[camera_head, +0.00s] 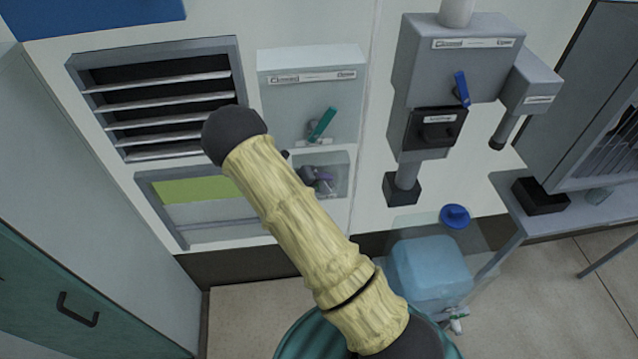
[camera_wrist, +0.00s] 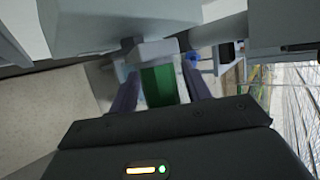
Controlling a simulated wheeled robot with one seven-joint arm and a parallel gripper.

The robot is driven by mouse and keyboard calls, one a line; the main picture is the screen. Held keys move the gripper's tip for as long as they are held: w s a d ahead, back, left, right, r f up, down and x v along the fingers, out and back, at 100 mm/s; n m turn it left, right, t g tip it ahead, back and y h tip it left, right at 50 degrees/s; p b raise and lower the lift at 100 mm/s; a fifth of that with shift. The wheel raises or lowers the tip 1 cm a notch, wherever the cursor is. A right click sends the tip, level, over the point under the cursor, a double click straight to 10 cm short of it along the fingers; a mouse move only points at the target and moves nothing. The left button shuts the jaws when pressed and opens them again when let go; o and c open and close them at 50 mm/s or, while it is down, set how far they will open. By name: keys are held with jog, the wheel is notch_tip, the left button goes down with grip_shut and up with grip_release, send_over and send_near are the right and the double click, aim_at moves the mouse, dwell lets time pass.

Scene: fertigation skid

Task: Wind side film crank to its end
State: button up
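The crank is hard to make out; a small grey and purple cluster (camera_head: 318,178) sits in a pale recess below the light box, partly behind my arm. My gripper (camera_wrist: 162,78) shows in the wrist view with two purple fingers spread apart. A green block with a pale edge (camera_wrist: 158,86) lies between the fingers, with small gaps at its sides; I see no clear grip on it. I cannot tell whether this is the crank's handle. Above the recess, the light box (camera_head: 275,100), labelled Closed and Open, carries a teal lever (camera_head: 322,124).
A louvred vent (camera_head: 160,145) and a window with yellow-green film (camera_head: 200,190) are on the left. A grey box (camera_head: 478,75) with a blue lever (camera_head: 461,90) is on the right. A blue container (camera_head: 432,268) stands below, near a grey table (camera_head: 505,200).

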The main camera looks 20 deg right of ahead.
jog(key=shift+a+r, duration=0.1)
jog(key=shift+s+a+b, duration=0.1)
jog(key=shift+a+b, duration=0.1)
jog(key=shift+b, duration=0.2)
jog(key=s+a+b, duration=0.4)
jog(key=a, duration=0.7)
jog(key=shift+a+r, duration=0.25)
jog(key=shift+a, duration=0.1)
